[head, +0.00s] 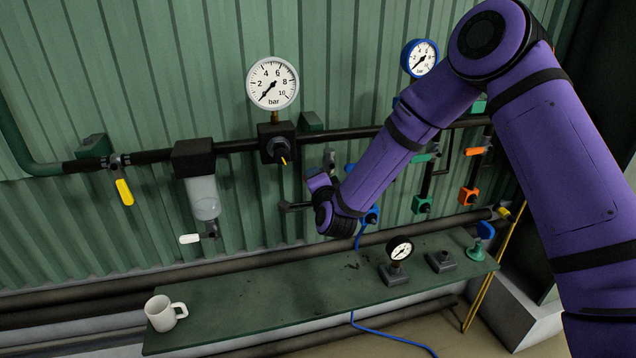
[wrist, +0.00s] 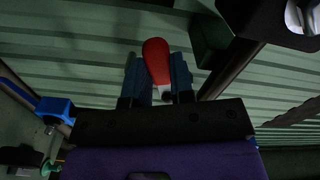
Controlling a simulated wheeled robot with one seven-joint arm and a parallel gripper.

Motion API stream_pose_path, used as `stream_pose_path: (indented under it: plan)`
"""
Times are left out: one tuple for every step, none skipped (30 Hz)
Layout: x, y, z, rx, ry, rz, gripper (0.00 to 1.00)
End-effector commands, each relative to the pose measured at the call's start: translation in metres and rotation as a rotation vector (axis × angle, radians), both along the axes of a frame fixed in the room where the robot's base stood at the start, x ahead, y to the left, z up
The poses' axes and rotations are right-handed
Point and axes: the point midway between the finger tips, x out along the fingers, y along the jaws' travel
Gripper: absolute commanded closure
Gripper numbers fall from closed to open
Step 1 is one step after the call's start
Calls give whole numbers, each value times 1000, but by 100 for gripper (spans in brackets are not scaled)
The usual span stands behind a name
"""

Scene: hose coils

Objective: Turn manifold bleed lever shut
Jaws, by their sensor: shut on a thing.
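A red lever handle (wrist: 156,58) shows in the wrist view, in front of the green corrugated wall. My gripper (wrist: 157,82) has one finger on each side of the handle and is shut on it. The handle's rounded end sticks out past the fingertips. In the head view the red lever is hidden behind my purple arm, whose wrist is beside the wall just below the black pipe. The lever's valve body and exact angle cannot be made out. No label shows on it.
Near my arm are a large gauge (head: 272,83), a regulator (head: 277,143) and a filter bowl (head: 204,197). A yellow lever (head: 124,192) hangs at left. Orange levers (head: 474,151) are at right. Below, a green shelf (head: 240,308) holds a mug (head: 162,313) and a small gauge (head: 399,250).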

Motion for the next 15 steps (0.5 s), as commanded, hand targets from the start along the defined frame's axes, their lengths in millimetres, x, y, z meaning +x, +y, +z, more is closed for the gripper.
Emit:
stream_pose_path:
  plan:
    - [0, -1, 2, 39, 12, -3, 100]
    - [0, 0, 3, 62, 19, -3, 100]
    - [0, 0, 5, 93, 28, -3, 100]
    - [-1, 1, 6, 115, 35, -2, 100]
    - [-1, 1, 7, 136, 41, -2, 100]
    - [-1, 1, 8, 161, 48, -2, 100]
    - [-1, 1, 9, 181, 53, -2, 100]
    - [-1, 1, 10, 199, 59, -2, 100]
    - [-1, 2, 12, 222, 65, -2, 100]
    - [-1, 2, 12, 235, 70, -2, 100]
    - [-1, 2, 13, 250, 75, -2, 100]
    - [-1, 2, 14, 266, 79, -2, 100]
    - [-1, 2, 15, 279, 83, -2, 100]
    - [-1, 2, 15, 291, 86, -2, 100]
    - [-1, 2, 16, 302, 89, -2, 100]
